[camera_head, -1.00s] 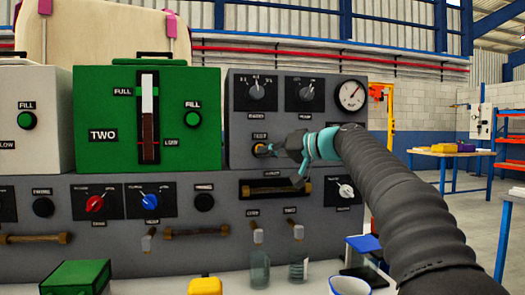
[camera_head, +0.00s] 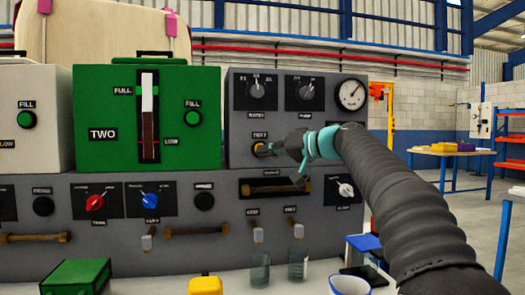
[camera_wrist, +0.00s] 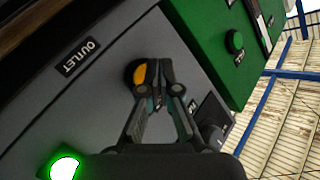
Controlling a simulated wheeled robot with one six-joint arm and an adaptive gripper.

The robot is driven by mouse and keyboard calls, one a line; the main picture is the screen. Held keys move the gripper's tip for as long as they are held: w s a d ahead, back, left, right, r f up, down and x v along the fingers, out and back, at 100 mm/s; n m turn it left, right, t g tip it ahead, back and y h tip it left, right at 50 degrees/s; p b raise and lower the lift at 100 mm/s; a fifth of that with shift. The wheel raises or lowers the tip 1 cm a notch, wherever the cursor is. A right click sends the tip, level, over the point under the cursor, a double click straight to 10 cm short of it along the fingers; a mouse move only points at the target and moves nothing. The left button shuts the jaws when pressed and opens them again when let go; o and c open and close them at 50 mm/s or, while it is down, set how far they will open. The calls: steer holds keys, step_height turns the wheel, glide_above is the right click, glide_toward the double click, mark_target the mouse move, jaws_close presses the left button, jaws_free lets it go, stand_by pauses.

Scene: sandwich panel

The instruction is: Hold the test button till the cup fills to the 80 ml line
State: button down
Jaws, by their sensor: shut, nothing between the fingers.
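Two clear cups stand under spouts, a left one (camera_head: 260,268) and a right one with marks (camera_head: 298,264). Their water level is unclear.
A green lit lamp (camera_wrist: 65,167) shows near the OUTLET label (camera_wrist: 79,58). The green tank (camera_head: 100,100) marked TWO stands left of the button. A gauge (camera_head: 351,94) and knobs sit above. A white-blue cup (camera_head: 349,285) and a yellow block (camera_head: 205,286) stand in front.

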steer(key=shift+w+a, duration=0.25)
steer(key=shift+w, duration=0.5)
stand_by(7.2)
